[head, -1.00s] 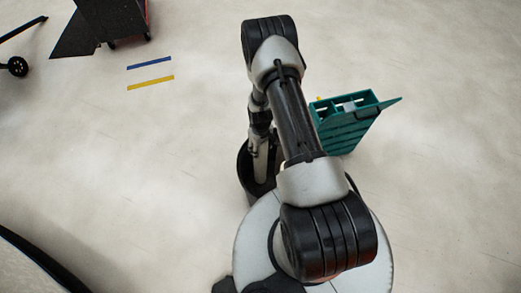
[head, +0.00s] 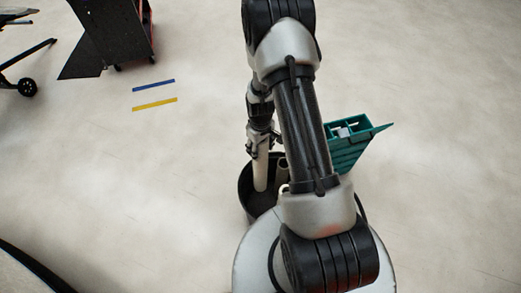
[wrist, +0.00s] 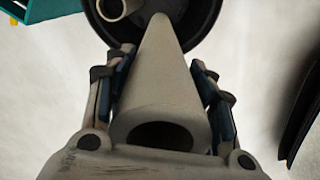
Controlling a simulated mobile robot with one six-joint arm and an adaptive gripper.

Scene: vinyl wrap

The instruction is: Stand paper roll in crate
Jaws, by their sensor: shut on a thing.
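My gripper (wrist: 163,95) is shut on a long pale paper roll (wrist: 160,75), which also shows in the head view (head: 261,174). The finger pads press its two sides. In the wrist view its open end faces the camera; its far end points at a round black bin (head: 246,207). In the head view the roll is nearly upright, with its lower end within the bin's outline; I cannot tell whether it touches the bottom. A teal crate (head: 349,158) stands to the right, partly hidden by my arm. Its corner shows at the top left of the wrist view (wrist: 40,8).
A second pale tube (head: 283,166) stands in the bin and shows in the wrist view (wrist: 118,8). A black and red cart (head: 115,35) stands far left, near blue (head: 153,85) and yellow (head: 154,104) floor strips. Bare floor lies around the bin and crate.

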